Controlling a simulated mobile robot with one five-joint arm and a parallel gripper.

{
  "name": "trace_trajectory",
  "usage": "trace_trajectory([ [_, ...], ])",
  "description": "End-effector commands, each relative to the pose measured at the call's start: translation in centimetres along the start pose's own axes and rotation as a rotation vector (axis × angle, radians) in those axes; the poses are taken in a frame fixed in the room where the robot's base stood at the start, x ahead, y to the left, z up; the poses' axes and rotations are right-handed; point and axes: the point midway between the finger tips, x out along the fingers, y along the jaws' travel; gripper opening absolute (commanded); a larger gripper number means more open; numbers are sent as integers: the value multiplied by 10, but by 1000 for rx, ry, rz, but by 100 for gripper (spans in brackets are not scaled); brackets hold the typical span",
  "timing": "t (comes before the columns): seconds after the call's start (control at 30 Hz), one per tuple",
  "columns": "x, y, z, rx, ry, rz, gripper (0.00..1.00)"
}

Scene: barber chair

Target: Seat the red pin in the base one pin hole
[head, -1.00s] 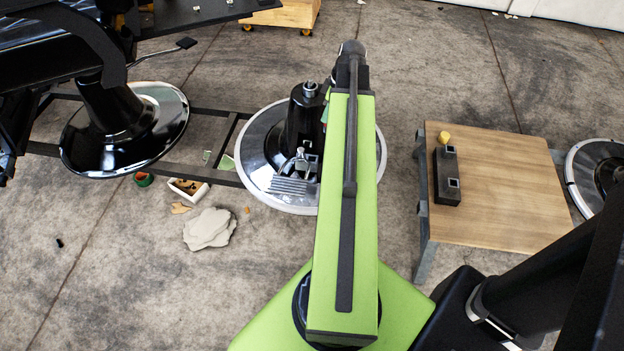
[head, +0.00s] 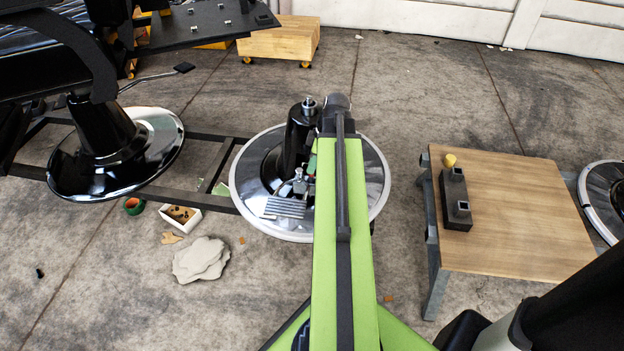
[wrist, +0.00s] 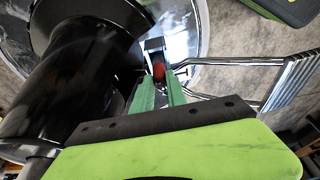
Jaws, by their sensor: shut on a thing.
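The red pin (wrist: 158,71) shows at the tips of my gripper (wrist: 160,88) in the wrist view. The green fingers are shut on it. A dark metal bracket (wrist: 154,46) is right at the pin, close beside the black column (wrist: 75,75). I cannot tell whether the pin is inside a hole; the hole itself is hidden. In the head view the middle chair base (head: 376,185) is a round chrome disc with a black column and a footrest (head: 285,208). My arm covers its right part, and the pin cannot be made out there.
A chrome footrest bar (wrist: 225,62) runs close to the right of my fingers. Another chair base (head: 160,150) stands at left. A wooden table (head: 530,220) with a black block (head: 455,200) and yellow piece (head: 449,160) is at right. Grey slabs (head: 201,260) lie on the floor.

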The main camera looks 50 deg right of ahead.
Motion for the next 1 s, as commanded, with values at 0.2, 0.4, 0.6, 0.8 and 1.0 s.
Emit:
trace_trajectory([
  [0.2, 11, 0, 2, 0, 0, 0, 0],
  [0.4, 42, 0, 12, 1, 0, 0, 0],
  [0.6, 38, 0, 11, 1, 0, 0, 0],
  [0.8, 42, 0, 12, 1, 0, 0, 19],
  [1.0, 41, 0, 12, 1, 0, 0, 39],
])
